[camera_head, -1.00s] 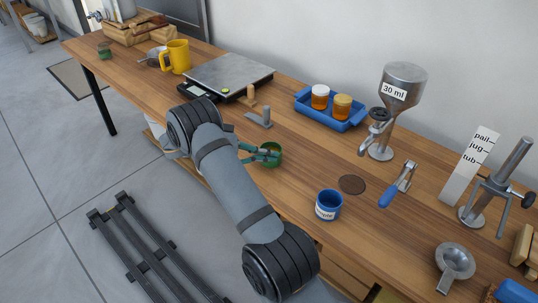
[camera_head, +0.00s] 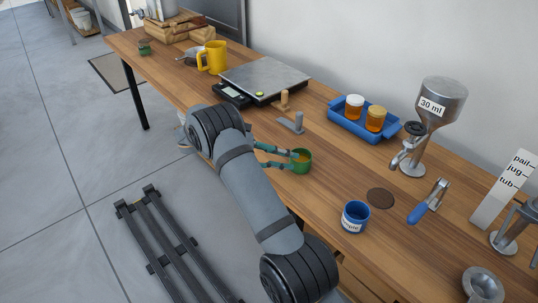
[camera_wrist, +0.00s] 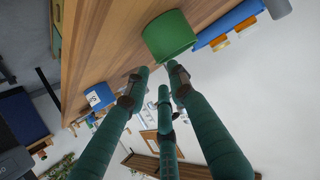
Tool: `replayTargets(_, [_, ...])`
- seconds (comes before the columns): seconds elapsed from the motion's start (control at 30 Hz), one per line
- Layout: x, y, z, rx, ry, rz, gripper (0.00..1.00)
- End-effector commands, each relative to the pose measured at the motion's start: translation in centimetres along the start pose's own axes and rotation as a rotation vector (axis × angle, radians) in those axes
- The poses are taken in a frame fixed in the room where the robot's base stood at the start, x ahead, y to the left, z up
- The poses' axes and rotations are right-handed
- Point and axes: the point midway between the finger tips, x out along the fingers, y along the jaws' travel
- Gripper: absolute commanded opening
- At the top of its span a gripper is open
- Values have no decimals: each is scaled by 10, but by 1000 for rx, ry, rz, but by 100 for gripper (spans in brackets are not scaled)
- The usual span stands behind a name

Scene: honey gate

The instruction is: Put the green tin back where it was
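The green tin (camera_head: 302,164) stands upright on the wooden bench near its front edge, with something amber showing inside. In the wrist view the tin (camera_wrist: 168,36) lies just beyond my fingertips. My gripper (camera_head: 291,160) reaches it from the left, low over the bench. Its fingers are spread apart, with the tips at the tin's near side; one overlaps the rim in the head view. In the wrist view my gripper (camera_wrist: 160,72) shows nothing clasped between the fingers. I cannot tell whether a fingertip touches the tin.
A blue labelled cup (camera_head: 355,217) and a dark round patch (camera_head: 381,198) are right of the tin. Behind are a small lever stand (camera_head: 293,123), a scale (camera_head: 264,78) and a blue tray (camera_head: 362,128) with two jars. A funnel dispenser (camera_head: 438,105) stands right. Another small green container (camera_head: 144,47) is far left.

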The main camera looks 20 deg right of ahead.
Motion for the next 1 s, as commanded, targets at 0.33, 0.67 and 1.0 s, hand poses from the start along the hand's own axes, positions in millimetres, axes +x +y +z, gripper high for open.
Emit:
replayTargets(0.33, [-64,-1,0,2,0,-1,23])
replayTargets(0.67, [-75,0,0,1,0,2,23])
replayTargets(1.0, [-64,0,-1,0,2,3,23])
